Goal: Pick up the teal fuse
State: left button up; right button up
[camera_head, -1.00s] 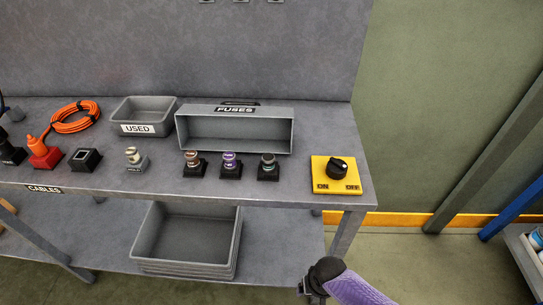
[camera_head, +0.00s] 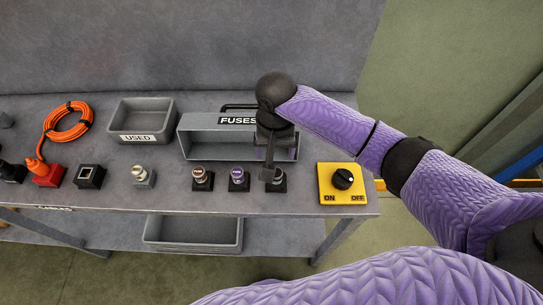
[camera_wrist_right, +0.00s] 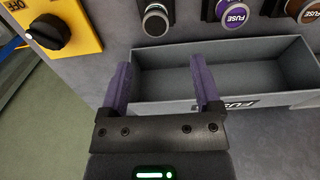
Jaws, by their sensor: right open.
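The teal fuse (camera_wrist_right: 155,20) stands in its black holder at the top of the right wrist view, its silver-grey end facing the camera. Its teal colour hardly shows there. In the head view it is mostly hidden behind my right gripper, with its black holder (camera_head: 279,187) showing. My right gripper (camera_wrist_right: 160,62) is open and empty, its two purple fingers apart and short of the fuse in the picture. In the head view my right gripper (camera_head: 270,172) points down over the right holder of the row. My left gripper is not in view.
The purple fuse (camera_head: 238,175) and brown fuse (camera_head: 201,176) stand to the left. The yellow switch box (camera_head: 328,190) is close on the right. The grey FUSES bin (camera_head: 199,122) is behind, partly covered by my arm. A USED tray (camera_head: 168,127) stands further left.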

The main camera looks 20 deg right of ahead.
aim_at(277, 173)
jog(key=f, duration=0.1)
jog(key=s+f, duration=0.1)
jog(key=f, duration=0.1)
jog(key=shift+f+b, duration=0.1)
jog(key=shift+b, duration=0.25)
notch_tip(277, 173, down, 5)
jog(key=shift+s+r+b, duration=0.15)
jog(key=shift+b, duration=0.65)
jog(key=shift+f, duration=0.2)
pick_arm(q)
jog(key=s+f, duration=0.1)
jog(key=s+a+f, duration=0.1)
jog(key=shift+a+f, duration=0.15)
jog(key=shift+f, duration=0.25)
pick_arm(e)
jog(key=shift+r, duration=0.1)
jog(key=shift+c, duration=1.1)
jog(key=c, duration=0.7)
grip_shut()
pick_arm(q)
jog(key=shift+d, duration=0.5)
